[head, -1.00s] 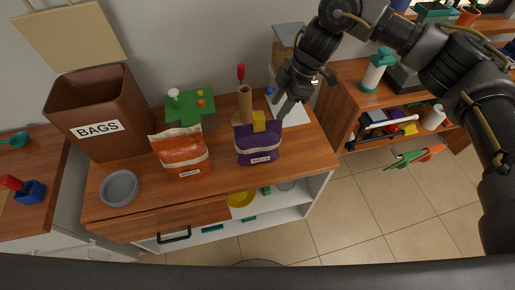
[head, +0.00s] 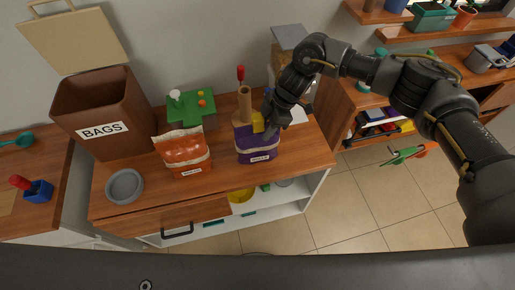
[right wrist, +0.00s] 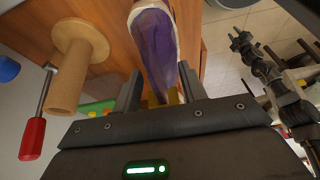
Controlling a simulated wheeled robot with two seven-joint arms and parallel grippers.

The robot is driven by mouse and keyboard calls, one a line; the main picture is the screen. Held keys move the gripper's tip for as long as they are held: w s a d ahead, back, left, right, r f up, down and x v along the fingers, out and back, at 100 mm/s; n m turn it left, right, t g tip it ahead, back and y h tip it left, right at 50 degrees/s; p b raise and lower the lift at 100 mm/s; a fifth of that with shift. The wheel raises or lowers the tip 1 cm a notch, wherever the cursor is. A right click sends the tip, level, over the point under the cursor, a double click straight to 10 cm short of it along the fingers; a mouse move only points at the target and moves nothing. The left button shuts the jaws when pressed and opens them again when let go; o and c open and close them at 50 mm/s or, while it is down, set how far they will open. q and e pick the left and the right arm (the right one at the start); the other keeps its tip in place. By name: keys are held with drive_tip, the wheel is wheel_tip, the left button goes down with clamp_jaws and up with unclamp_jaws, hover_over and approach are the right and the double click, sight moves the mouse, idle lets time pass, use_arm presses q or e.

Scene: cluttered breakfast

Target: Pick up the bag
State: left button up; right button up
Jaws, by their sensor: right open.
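A purple bag (head: 257,146) with a pale band and a label stands on the wooden counter, a yellow piece (head: 258,122) at its top. An orange bag (head: 184,153) stands to its left. My right gripper (head: 268,116) is open at the top of the purple bag, its fingers partly hidden in the head view. In the right wrist view the purple bag (right wrist: 154,45) shows between and beyond the open fingers (right wrist: 160,86); I cannot tell whether they touch it. My left gripper is not in view.
A brown bin labelled BAGS (head: 105,133) stands at the counter's left. A wooden holder (head: 245,103) stands close behind the purple bag. A green block (head: 190,107) is at the back, and a grey bowl (head: 124,185) is front left. Bare counter lies in front of the bags.

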clamp_jaws()
drive_tip(key=shift+s+d, duration=0.1)
drive_tip(key=shift+s, duration=0.05)
